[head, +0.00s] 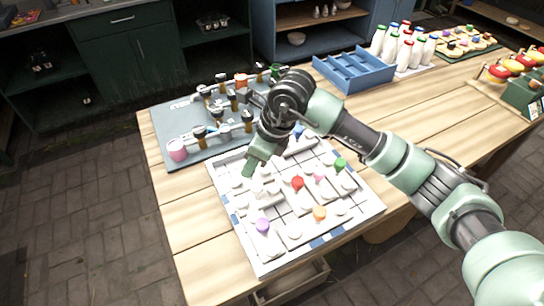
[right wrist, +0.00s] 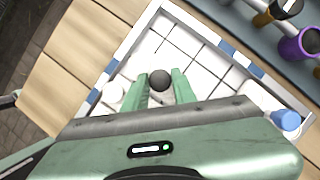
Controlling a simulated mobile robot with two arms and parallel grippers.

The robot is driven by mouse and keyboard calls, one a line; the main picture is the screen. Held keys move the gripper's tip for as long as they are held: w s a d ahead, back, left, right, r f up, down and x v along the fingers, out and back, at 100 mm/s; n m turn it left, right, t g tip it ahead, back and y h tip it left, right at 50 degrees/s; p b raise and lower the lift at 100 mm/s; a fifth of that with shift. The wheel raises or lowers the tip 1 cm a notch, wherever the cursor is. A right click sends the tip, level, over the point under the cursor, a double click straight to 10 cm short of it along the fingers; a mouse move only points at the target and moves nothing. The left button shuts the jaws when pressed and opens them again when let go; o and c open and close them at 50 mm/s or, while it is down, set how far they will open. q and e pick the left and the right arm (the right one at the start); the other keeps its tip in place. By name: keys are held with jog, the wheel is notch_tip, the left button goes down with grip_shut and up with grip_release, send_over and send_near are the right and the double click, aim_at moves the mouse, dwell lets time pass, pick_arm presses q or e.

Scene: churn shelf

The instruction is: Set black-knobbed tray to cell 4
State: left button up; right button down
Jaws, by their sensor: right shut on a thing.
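My right gripper (head: 255,165) reaches over the back left part of the white gridded board (head: 316,243). In the right wrist view, its two green fingers (right wrist: 160,92) are shut around a round black knob (right wrist: 160,79). The tray under the knob is mostly hidden by the gripper, and I cannot tell whether it touches the board. Other white trays on the board bear purple (head: 263,226), orange (head: 320,212), red (head: 297,182), pink (head: 320,173), green (head: 340,164) and blue (head: 298,131) knobs. My left gripper is out of view.
A grey mat (head: 182,122) with several dark-handled items and a pink cup (head: 177,150) lies behind the board. A blue crate (head: 352,72) and white bottles (head: 404,48) stand further back. Bare wooden tabletop (head: 430,120) lies to the right.

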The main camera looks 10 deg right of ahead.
jog(key=shift+s+a, duration=0.2)
jog(key=shift+a, duration=0.35)
jog(key=shift+r, duration=0.1)
jog(key=c, duration=1.2)
grip_release()
jog(key=shift+o, duration=0.3)
jog(key=shift+a, duration=0.15)
jog(key=shift+d+r, duration=0.2)
jog(key=shift+r, duration=0.05)
jog(key=b+v, duration=0.1)
jog(key=v, duration=0.6)
jog(key=shift+s, duration=0.15)
jog(key=shift+r, duration=0.1)
